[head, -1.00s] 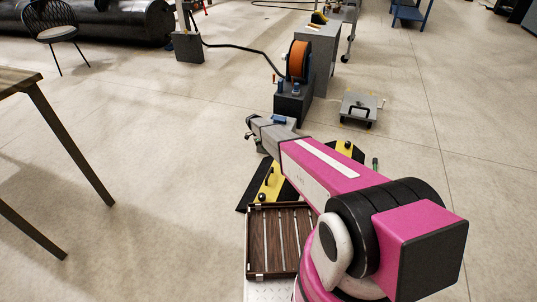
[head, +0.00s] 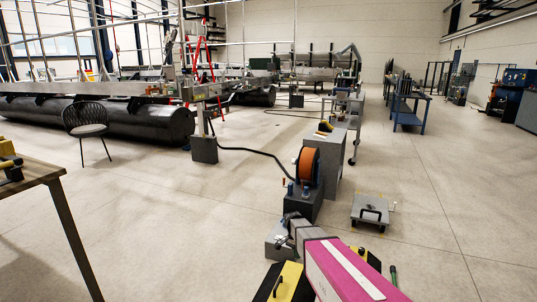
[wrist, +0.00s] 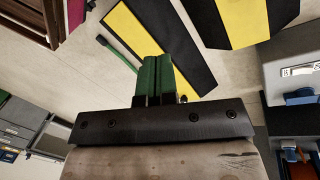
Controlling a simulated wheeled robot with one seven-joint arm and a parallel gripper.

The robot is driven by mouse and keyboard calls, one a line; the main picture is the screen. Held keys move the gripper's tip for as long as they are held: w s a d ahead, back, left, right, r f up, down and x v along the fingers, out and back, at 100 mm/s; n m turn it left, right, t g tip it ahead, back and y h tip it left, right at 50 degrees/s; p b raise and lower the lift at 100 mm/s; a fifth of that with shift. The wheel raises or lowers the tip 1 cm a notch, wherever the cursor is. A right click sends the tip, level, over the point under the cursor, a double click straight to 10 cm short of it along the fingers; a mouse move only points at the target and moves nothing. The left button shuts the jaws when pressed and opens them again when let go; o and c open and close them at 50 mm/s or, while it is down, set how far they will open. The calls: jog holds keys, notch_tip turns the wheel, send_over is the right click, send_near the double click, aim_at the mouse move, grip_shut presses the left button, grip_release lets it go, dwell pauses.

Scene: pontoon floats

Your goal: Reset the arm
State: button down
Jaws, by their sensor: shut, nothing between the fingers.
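My gripper (wrist: 156,66) shows in the wrist view, its two green fingers pressed together with nothing between them. In the head view my pink arm (head: 345,268) reaches forward from the bottom edge. The finger state cannot be made out in the head view. Most of the arm is below the frame.
An orange cable reel (head: 308,165) stands on a dark base beyond the arm's end. Yellow-and-black pieces (head: 284,284) lie below the arm. A table (head: 38,172) is at left. Floor at right is clear.

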jog(key=s+d+r+n+t+y, duration=0.1)
jog(key=s+d+r+n, duration=0.1)
jog(key=s+r+n, duration=0.3)
jog(key=s+d+r+n, duration=0.3)
jog(key=s+r, duration=0.3)
jog(key=s, duration=0.7)
jog(key=shift+r+n+t+y, duration=0.4)
jog(key=shift+n, duration=0.5)
jog(key=shift+d, duration=0.1)
